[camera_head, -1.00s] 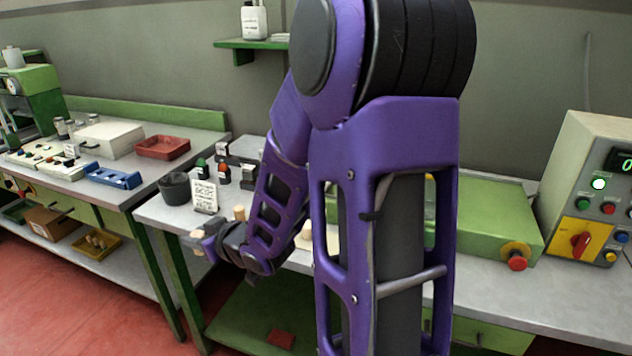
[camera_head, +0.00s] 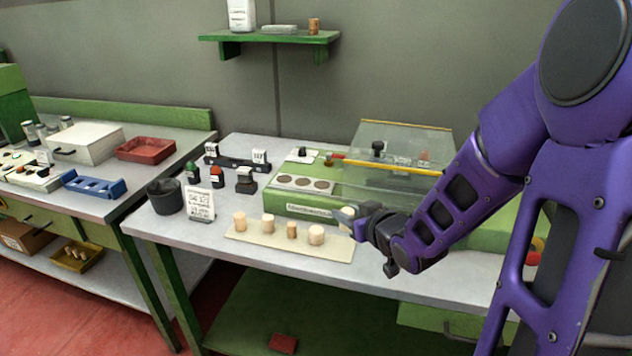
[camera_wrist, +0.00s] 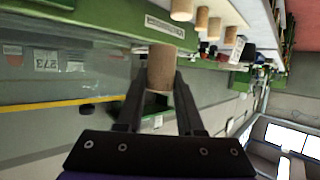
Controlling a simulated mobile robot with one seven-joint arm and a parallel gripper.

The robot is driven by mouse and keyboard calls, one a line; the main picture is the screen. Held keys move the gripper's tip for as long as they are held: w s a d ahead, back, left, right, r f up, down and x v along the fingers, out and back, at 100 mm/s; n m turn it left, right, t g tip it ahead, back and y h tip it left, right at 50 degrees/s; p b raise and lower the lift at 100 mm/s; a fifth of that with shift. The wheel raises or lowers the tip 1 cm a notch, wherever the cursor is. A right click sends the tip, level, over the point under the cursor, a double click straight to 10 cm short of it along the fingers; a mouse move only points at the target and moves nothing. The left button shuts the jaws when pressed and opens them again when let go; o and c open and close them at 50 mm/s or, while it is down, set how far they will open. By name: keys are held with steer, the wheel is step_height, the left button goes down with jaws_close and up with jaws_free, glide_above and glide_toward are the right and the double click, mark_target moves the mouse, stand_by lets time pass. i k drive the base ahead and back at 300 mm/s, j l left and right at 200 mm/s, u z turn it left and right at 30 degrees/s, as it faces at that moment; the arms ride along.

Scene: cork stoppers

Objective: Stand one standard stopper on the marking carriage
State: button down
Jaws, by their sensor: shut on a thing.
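My gripper (camera_head: 352,222) is shut on a cork stopper (camera_wrist: 161,68); in the wrist view this stopper sits between the fingertips with its end face showing. In the head view the held stopper (camera_head: 347,213) is small and partly hidden by the gripper, at the right end of a pale board (camera_head: 262,243). Several stoppers of differing widths stand on that board, such as a narrow one (camera_head: 291,230) and a wide one (camera_head: 316,235). Behind is a green machine (camera_head: 300,208) with a light plate (camera_head: 283,186) bearing three brown round spots. Which part is the marking carriage I cannot tell.
A clear cover (camera_head: 405,138) and a yellow bar (camera_head: 385,166) are on the machine behind my gripper. A dark pot (camera_head: 164,196), a written card (camera_head: 200,204) and small bottles (camera_head: 216,177) stand at the bench's left. The front bench strip is clear.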

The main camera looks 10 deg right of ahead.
mark_target(284, 179)
steer(key=i+j+z, duration=0.2)
steer(key=j+z, duration=0.2)
steer(key=i+j, duration=0.1)
steer(key=j, duration=0.35)
steer(key=i+j, duration=0.1)
steer(key=j, duration=0.4)
steer(key=i+j, duration=0.1)
steer(key=j, duration=0.35)
